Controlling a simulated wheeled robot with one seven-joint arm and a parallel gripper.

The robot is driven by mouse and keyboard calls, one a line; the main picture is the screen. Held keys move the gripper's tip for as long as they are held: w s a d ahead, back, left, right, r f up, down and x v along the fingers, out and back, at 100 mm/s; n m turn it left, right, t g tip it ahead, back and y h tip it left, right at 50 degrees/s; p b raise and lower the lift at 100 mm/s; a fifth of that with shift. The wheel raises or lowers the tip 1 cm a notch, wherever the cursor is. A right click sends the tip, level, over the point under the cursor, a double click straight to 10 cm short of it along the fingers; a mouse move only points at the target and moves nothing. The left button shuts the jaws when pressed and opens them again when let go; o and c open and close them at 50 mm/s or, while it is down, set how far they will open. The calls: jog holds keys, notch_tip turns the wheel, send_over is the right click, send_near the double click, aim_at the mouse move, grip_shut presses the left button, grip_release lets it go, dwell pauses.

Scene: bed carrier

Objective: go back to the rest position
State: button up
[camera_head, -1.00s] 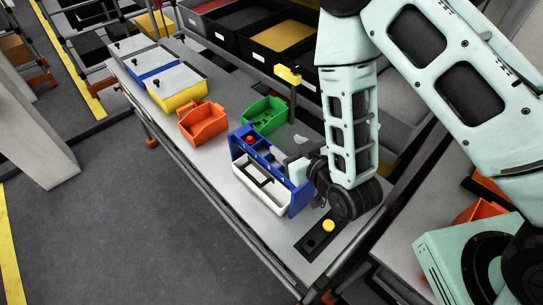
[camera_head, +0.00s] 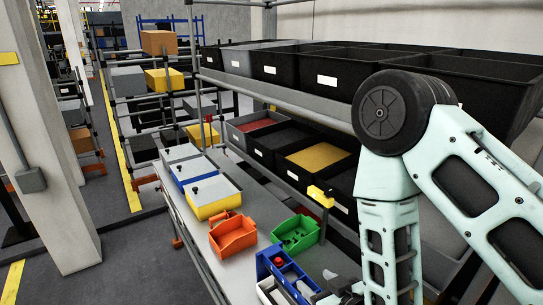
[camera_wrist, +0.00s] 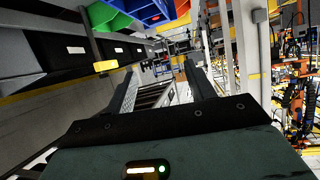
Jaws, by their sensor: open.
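My gripper (camera_wrist: 160,78) is open in the wrist view, its two fingers apart with nothing between them. In the head view the wrist end of my arm is low in the picture, just right of the blue and white carrier (camera_head: 270,262). The carrier stands on the grey bench (camera_head: 212,258) and is cut off by the bottom edge. A red knob shows inside it. I cannot tell whether my gripper touches it.
A green bin (camera_head: 296,240) and an orange bin (camera_head: 233,237) stand behind the carrier. Lidded yellow, blue and white boxes (camera_head: 214,192) line the bench's far end. Shelves of black crates (camera_head: 350,66) rise behind my arm. Open floor (camera_head: 130,260) lies left of the bench.

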jog(key=s+d+r+n+g+h+b, duration=0.1)
jog(key=s+g+b, duration=0.4)
jog(key=s, duration=0.5)
jog(key=s+d+r+n+g+h+b, duration=0.2)
jog(key=s+r+g+h+b, duration=0.2)
jog(key=s+g, duration=0.3)
jog(key=s+r+b, duration=0.1)
jog(key=s, duration=0.1)
jog(key=shift+s+r, duration=0.25)
jog(key=shift+s, duration=0.1)
